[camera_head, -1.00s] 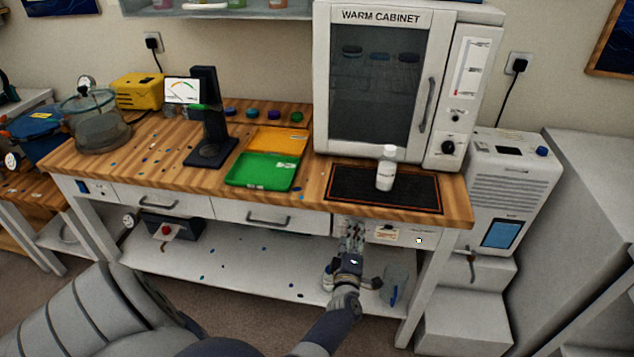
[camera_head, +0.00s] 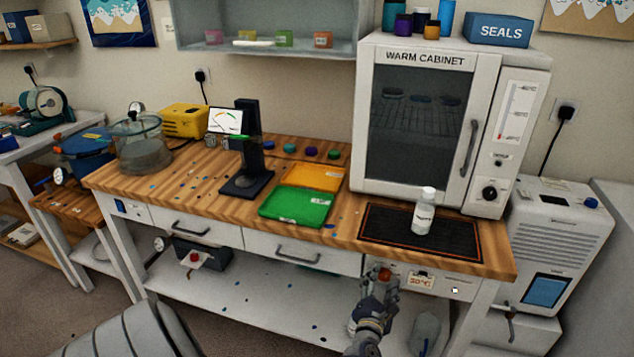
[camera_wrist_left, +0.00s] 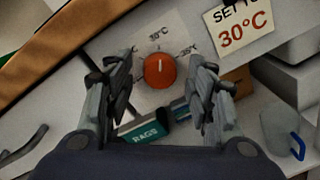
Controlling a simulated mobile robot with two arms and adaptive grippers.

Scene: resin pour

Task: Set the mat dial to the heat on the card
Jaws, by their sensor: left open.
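The mat dial is an orange-red knob (camera_wrist_left: 160,70) with a white pointer line. It sits on the bench's front panel, and its top shows in the head view (camera_head: 385,275). The pointer aims straight up in the wrist view, toward a small label that seems to read 30°C. The card (camera_wrist_left: 238,27) reads "SET TO 30°C"; it also shows right of the dial in the head view (camera_head: 421,281). My left gripper (camera_head: 377,285) is open, its fingers on either side of the dial; contact is unclear. The black mat (camera_head: 382,225) lies above on the bench. My right gripper is out of view.
A white bottle (camera_head: 424,212) stands on the mat. The warm cabinet (camera_head: 478,130) is behind it. Green (camera_head: 297,206) and orange (camera_head: 318,176) trays lie left of the mat. Below the dial, the wrist view shows a green box marked RAGS (camera_wrist_left: 143,131).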

